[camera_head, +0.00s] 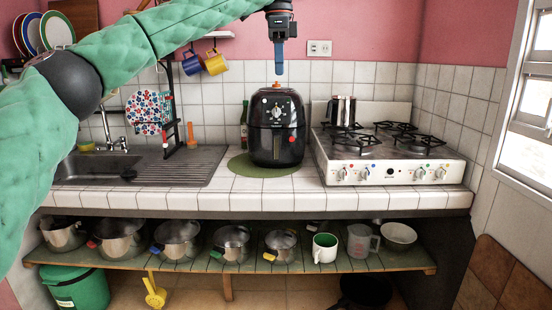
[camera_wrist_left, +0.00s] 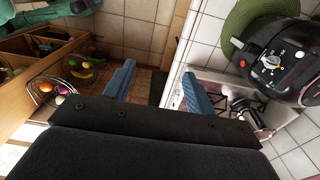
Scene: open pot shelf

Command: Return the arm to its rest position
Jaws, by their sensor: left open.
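My left arm (camera_head: 110,60) is green and reaches in from the left across the top of the head view. Its gripper (camera_head: 279,74) hangs pointing down above the black air fryer, near the back wall. In the left wrist view the gripper (camera_wrist_left: 160,90) shows two blue fingers spread wide apart with nothing between them. The black air fryer (camera_head: 276,140) stands upright on a round green mat (camera_head: 242,166) on the tiled counter. It also shows at the upper right of the left wrist view (camera_wrist_left: 285,60). My right gripper is in neither view.
A white gas stove (camera_head: 390,173) stands right of the fryer. A sink (camera_head: 90,168) and a rack with hanging mugs (camera_head: 216,63) are at the left. Several pots (camera_head: 178,240) line the shelf (camera_head: 330,266) below. A wire fruit basket (camera_wrist_left: 52,92) shows in the left wrist view.

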